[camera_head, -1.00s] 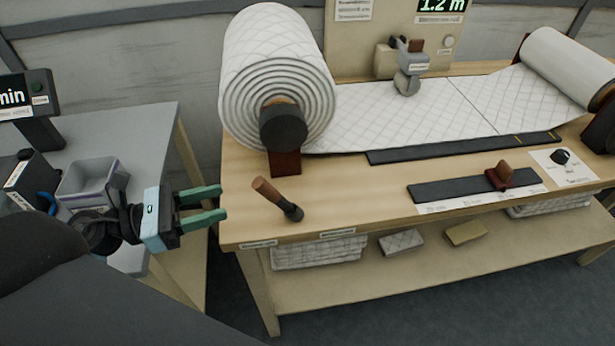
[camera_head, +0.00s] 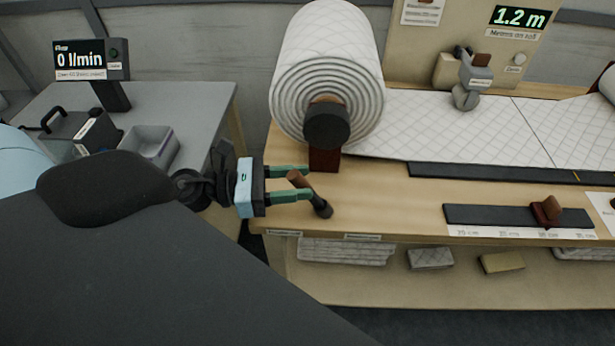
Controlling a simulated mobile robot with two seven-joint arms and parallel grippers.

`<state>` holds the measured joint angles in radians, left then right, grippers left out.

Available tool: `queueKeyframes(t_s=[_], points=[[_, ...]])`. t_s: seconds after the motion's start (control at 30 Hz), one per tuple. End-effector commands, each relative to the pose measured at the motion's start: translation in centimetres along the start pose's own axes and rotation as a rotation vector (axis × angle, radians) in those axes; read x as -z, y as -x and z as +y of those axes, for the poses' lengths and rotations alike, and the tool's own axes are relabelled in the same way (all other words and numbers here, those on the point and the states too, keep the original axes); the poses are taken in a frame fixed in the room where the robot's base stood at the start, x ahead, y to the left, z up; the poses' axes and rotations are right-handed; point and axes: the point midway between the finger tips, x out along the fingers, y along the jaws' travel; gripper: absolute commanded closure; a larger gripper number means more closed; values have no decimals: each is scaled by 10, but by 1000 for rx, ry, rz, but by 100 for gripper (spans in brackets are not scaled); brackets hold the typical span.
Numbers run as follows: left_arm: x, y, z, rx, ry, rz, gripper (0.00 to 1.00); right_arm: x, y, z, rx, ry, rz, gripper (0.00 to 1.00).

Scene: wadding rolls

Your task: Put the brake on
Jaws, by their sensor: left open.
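The brake lever (camera_head: 320,206) has a wooden handle and a dark pivot at the left front of the wooden bench (camera_head: 390,215). It leans up and to the left. My left gripper (camera_head: 306,183) is open, with its two green fingers pointing right at the lever's handle. The handle top appears between or just at the fingertips; I cannot tell whether they touch it. The large wadding roll (camera_head: 325,60) with a dark end hub (camera_head: 327,125) sits behind the lever. My right gripper is not in view.
Quilted wadding (camera_head: 430,125) runs right from the roll past a dark strip (camera_head: 480,173). A slider (camera_head: 546,211) sits on a dark rail at the front. A grey side table (camera_head: 190,100) holds a bin (camera_head: 150,145) and a 0 l/min display (camera_head: 82,60).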

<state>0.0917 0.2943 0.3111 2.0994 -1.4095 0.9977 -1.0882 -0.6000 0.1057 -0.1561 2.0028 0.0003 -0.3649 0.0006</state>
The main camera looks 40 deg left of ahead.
Motion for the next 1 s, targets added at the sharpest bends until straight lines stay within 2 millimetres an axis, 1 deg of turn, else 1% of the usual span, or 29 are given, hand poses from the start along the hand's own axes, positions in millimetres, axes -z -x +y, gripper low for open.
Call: queueKeyframes(t_s=[0.03,0.2,0.33,0.57,0.9,1.0], points=[[-4,-8,0,1,-2,-5,55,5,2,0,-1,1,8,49],[-2,-23,0,0,-2,-2,55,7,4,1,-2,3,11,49],[0,-27,0,0,-1,0,55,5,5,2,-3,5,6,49],[1,-28,0,0,0,1,55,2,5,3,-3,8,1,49],[0,-27,0,0,0,1,99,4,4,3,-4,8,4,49],[0,-27,0,0,0,1,100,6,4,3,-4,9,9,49]])
